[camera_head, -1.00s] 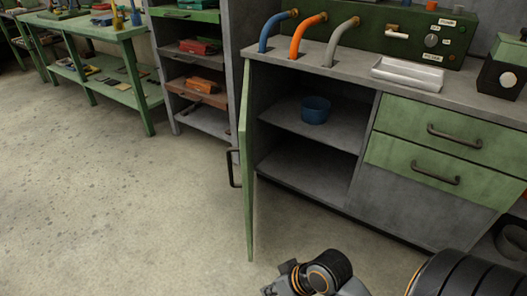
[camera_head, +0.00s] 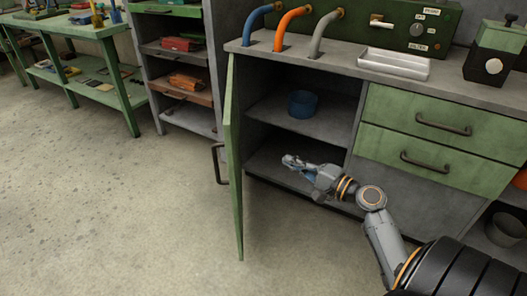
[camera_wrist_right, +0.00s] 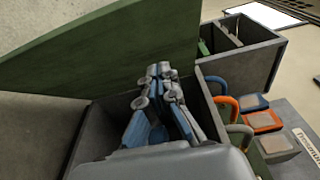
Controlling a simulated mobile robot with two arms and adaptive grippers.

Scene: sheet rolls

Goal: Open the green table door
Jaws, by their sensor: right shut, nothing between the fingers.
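The green table door (camera_head: 233,160) stands swung out from the grey cabinet, seen nearly edge-on in the head view, with its dark handle (camera_head: 219,164) on the left, outer side. Its green face also fills the upper left of the right wrist view (camera_wrist_right: 120,50). My right gripper (camera_head: 288,160) is in front of the cabinet opening, to the right of the door on its inner side. Its fingers (camera_wrist_right: 163,72) are together and empty; they appear apart from the door in the head view. My left gripper is not in view.
The cabinet (camera_head: 349,70) has an inner shelf with a blue pot (camera_head: 302,104) and two green drawers (camera_head: 440,122) on the right. Pipes and a white tray (camera_head: 394,64) sit on top. The floor (camera_head: 110,210) left of the door is clear.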

